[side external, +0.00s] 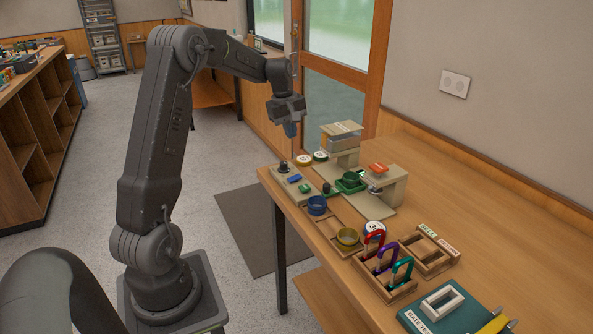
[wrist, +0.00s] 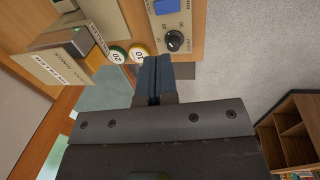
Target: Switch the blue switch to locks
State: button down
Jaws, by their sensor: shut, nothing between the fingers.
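The blue switch (side external: 294,178) sits on a narrow beige panel (side external: 291,171) near the far left end of the wooden table. In the wrist view the blue switch (wrist: 165,6) is partly cut off at the top edge, just above a black dial (wrist: 174,40). Its label and position cannot be read. My gripper (side external: 290,130) hangs above and beyond the panel, pointing down, clear of the switch. In the wrist view its blue fingertips (wrist: 152,60) are together and empty.
Yellow and green round tokens (side external: 304,160) lie beside the panel. Beige devices (side external: 342,140) stand behind it. Bare table lies along the wall.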

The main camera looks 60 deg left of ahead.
aim_at(298, 176)
jog(key=shift+a+f, duration=0.1)
jog(key=shift+a, duration=0.1)
jog(key=f, duration=0.4)
jog(key=w+f, duration=0.1)
jog(key=f, duration=0.4)
jog(key=w+f, duration=0.1)
jog(key=f, duration=0.3)
jog(key=shift+w+f, duration=0.1)
jog(key=shift+f, duration=0.3)
